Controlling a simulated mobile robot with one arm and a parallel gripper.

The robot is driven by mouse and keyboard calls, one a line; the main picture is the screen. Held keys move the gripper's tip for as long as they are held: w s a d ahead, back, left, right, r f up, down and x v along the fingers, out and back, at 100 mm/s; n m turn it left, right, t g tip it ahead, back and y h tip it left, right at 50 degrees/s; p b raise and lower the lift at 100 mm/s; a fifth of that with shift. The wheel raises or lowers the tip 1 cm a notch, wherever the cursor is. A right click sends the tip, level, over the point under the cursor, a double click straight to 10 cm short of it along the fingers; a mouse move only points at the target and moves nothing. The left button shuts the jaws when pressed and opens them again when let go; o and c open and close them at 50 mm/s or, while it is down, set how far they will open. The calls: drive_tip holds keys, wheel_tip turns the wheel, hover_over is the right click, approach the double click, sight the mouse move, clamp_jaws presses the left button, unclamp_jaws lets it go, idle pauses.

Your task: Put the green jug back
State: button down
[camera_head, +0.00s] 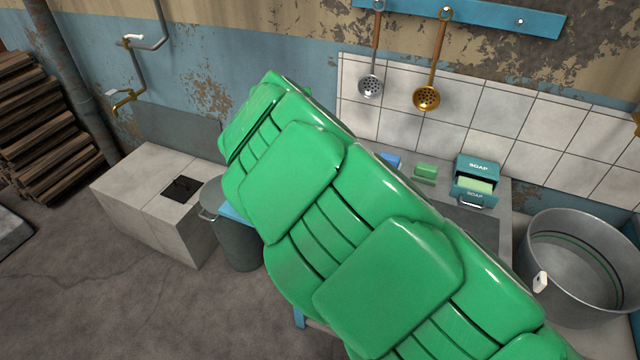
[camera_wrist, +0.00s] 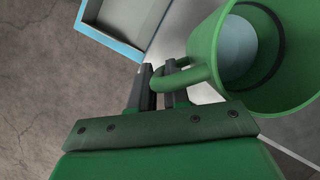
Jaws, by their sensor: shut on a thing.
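The green jug (camera_wrist: 206,45) is at the upper right of the wrist view, seen partly from above into its open mouth. A pale grey-blue surface shows inside it; I cannot tell whether this is liquid or the bottom. My gripper (camera_wrist: 162,76) is shut on the jug's green handle, with the two dark fingers on either side of it. The jug's right side is cut off by the frame edge. In the head view my large green arm fills the middle, and both the gripper and the jug are hidden.
A blue-edged grey tray-like surface (camera_wrist: 92,35) lies near the gripper in the wrist view. In the head view, a metal tub (camera_head: 585,300), a soap box (camera_head: 478,168) and a green block (camera_head: 425,171) are right. A white block (camera_head: 140,190) and grey bin (camera_head: 238,245) are left.

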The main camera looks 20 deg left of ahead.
drive_tip(key=w+d+r+n+g+y, duration=0.1)
drive_tip(key=d+r+n, duration=0.1)
drive_tip(key=d, duration=1.1)
drive_tip(key=w+d+r+n, duration=0.1)
drive_tip(key=d+r+n, duration=0.1)
drive_tip(key=d, duration=1.1)
drive_tip(key=s+d+n+g+y, duration=0.1)
drive_tip(key=s+d+n+g, duration=0.1)
drive_tip(key=s+d+n, duration=0.5)
drive_tip(key=s+d+n+g, duration=0.15)
drive_tip(key=s+d, duration=0.35)
drive_tip(key=s, duration=0.5)
drive_tip(key=shift+w+a+f, duration=0.6)
drive_tip(key=shift+w+f, duration=1.55)
drive_tip(key=shift+w, duration=0.05)
drive_tip(key=shift+w+a+f, duration=0.65)
drive_tip(key=shift+w+f, duration=1.45)
drive_tip(key=shift+w, duration=0.05)
drive_tip(key=shift+w+a+f, duration=0.6)
drive_tip(key=shift+w+f, duration=1.55)
drive_tip(key=shift+w, duration=0.05)
drive_tip(key=shift+f, duration=0.1)
